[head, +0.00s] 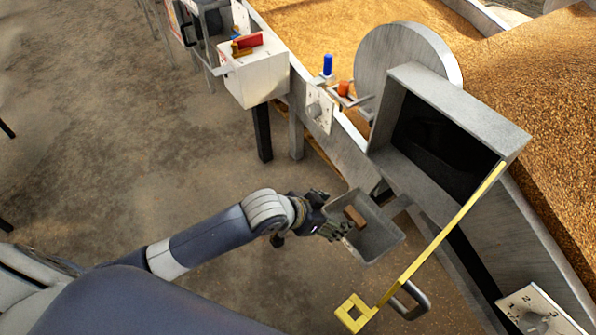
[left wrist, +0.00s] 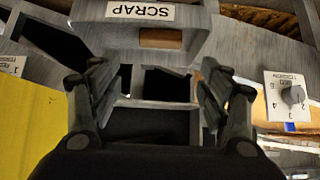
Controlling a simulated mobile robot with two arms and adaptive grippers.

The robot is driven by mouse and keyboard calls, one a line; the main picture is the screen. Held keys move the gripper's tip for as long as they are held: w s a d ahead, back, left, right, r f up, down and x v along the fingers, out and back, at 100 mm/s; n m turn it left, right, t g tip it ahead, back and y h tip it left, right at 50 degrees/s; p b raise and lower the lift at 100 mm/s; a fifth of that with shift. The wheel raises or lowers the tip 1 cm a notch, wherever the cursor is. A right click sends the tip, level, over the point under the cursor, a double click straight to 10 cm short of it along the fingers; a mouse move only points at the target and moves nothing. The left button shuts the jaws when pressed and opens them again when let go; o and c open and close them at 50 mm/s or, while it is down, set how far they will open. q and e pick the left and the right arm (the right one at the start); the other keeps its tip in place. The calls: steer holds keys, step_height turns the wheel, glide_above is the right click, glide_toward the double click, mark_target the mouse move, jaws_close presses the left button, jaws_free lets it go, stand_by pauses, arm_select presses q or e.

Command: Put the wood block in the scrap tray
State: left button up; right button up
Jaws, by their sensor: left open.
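The wood block (head: 355,216) is a small brown piece. In the head view it lies inside the grey scrap tray (head: 385,246), near the tray's left side. My left gripper (head: 343,228) is at the tray's left rim, close to the block, with its fingers apart and nothing held between them. In the left wrist view the fingers (left wrist: 158,95) are spread wide, and a grey part with a SCRAP label (left wrist: 153,12) is at the top. A brown patch (left wrist: 160,38) shows just below the label; I cannot tell for sure that it is the block. My right gripper is not in view.
A yellow bar with a square end (head: 354,312) runs just right of the tray, beside an open grey box (head: 455,105). A white box (head: 254,75) with red and yellow items stands farther back. Dial panels (head: 320,106) sit along the bench. The floor at left is clear.

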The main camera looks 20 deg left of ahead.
arm_select(q)
steer(key=s+a+f+n+g+y, duration=0.15)
steer(key=s+a+f, duration=0.25)
steer(key=f, duration=0.6)
steer(key=s+a+f+n+g+y, duration=0.15)
steer(key=s+a+f, duration=0.25)
steer(key=f, duration=0.6)
steer(key=s+a+f+n+g+y, duration=0.1)
steer(key=s+a+f, duration=0.1)
steer(key=s+f, duration=0.3)
steer(key=s+a+f+n+g+y, duration=0.1)
steer(key=s+a+f, duration=0.1)
steer(key=s+f, duration=0.4)
steer(key=s, duration=0.4)
steer(key=shift+s+a, duration=0.3)
steer(key=shift+s, duration=0.05)
